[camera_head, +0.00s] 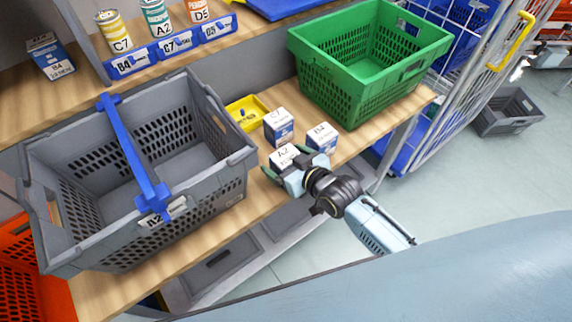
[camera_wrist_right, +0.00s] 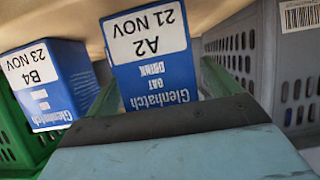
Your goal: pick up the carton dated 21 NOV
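The carton dated 21 NOV, marked A2, is white and blue. It stands on the wooden shelf in the head view (camera_head: 283,157) and shows upside down at the middle of the right wrist view (camera_wrist_right: 150,60). My right gripper (camera_head: 286,164) is at this carton, with its green fingers on either side of it in the right wrist view (camera_wrist_right: 158,80). The fingers look open, with a slight gap on the right side; contact on the left is unclear. The carton's lower part is hidden by the gripper. My left gripper is not in view.
A B4 carton dated 23 NOV (camera_wrist_right: 45,85) stands close beside it, also in the head view (camera_head: 322,139). A C7 carton (camera_head: 279,127) is behind. A grey tote (camera_head: 190,215) with a blue handle is left; a green crate (camera_head: 370,95) and yellow tray (camera_head: 262,104) are behind.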

